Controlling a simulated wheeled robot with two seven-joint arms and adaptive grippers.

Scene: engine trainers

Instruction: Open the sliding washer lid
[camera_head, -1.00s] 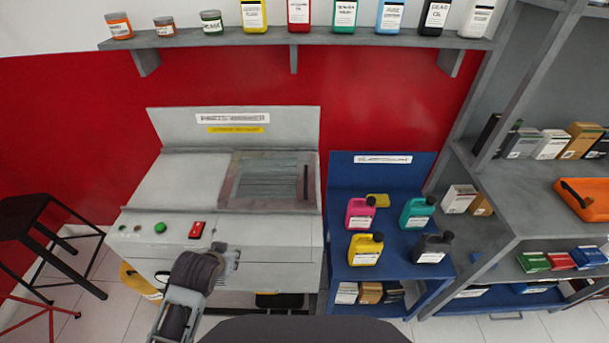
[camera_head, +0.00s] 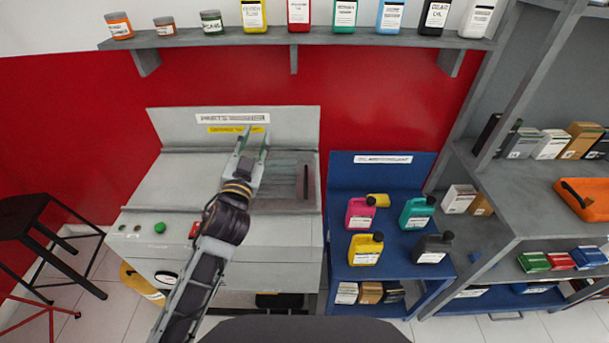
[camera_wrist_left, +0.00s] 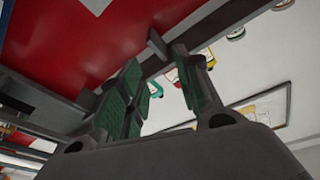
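The grey parts washer (camera_head: 170,185) stands at the left in the head view. Its lid (camera_head: 284,190) lies at the right of the top, with a dark upright handle (camera_head: 304,182) near its right edge. The lid looks closed, but my arm hides its left part. My left gripper (camera_head: 256,136) is over the back of the washer top, left of the handle and apart from it. Its fingers point up towards the back panel. In the left wrist view the green-padded fingers (camera_wrist_left: 165,90) stand apart with nothing between them. My right gripper is not in view.
A wall shelf (camera_head: 280,42) with several bottles and jars runs above the washer. A blue stand (camera_head: 392,220) with coloured jugs is close on the right. A dark stool (camera_head: 40,220) stands on the left. The washer's left top is clear.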

